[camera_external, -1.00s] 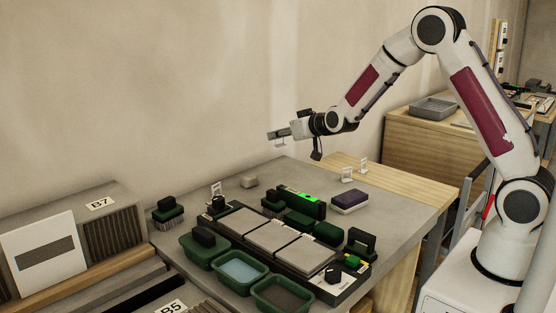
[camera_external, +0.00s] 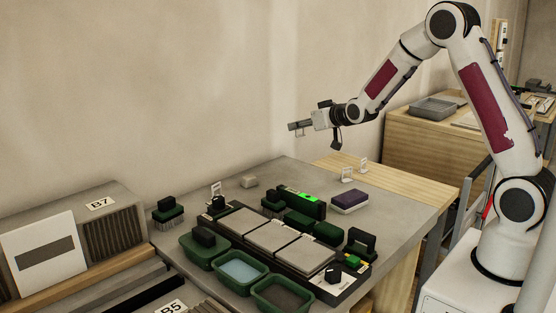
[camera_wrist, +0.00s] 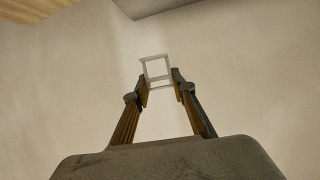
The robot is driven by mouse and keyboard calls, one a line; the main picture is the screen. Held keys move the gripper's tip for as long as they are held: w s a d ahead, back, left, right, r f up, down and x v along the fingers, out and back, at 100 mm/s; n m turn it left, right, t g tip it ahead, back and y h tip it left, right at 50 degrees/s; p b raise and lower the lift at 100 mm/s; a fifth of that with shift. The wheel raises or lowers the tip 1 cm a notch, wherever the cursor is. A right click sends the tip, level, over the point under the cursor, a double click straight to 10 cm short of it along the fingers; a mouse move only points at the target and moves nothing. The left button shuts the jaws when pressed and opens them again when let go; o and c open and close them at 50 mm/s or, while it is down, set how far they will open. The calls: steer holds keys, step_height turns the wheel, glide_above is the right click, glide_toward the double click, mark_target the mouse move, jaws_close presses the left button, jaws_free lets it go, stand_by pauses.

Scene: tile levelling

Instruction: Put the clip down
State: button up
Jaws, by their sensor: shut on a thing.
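My gripper (camera_external: 302,126) is raised above the back of the grey worktable, level and pointing left toward the wall. In the wrist view my gripper (camera_wrist: 161,84) is shut on a small pale clip (camera_wrist: 155,69), a thin square frame held between the fingertips. The same clip (camera_external: 301,133) shows only faintly below the fingertips in the external view. Two similar white clips stand upright near the wooden board, a left one (camera_external: 346,173) and a right one (camera_external: 364,165). Another white clip (camera_external: 216,189) stands at the table's left side.
The grey table (camera_external: 300,172) carries three grey tiles (camera_external: 271,236) in a dark frame, green tubs (camera_external: 240,268), a level with a bright green strip (camera_external: 301,201), a purple-topped sponge (camera_external: 350,200) and a grey block (camera_external: 249,182). Its back edge is mostly clear.

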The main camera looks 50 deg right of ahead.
steer(key=shift+s+d+r, duration=0.2)
steer(key=shift+s+d, duration=0.2)
steer(key=shift+d, duration=0.15)
steer(key=s+a+f+n+y, duration=0.1)
steer(key=s+a+n+y, duration=0.4)
steer(key=s+a+y, duration=0.2)
steer(key=shift+s+a+f+n+g, duration=0.35)
steer(key=shift+s+a+n+g, duration=0.05)
steer(key=shift+s+a, duration=0.15)
steer(key=shift+f, duration=2.95)
steer(key=shift+f, duration=2.05)
steer(key=shift+f, duration=0.2)
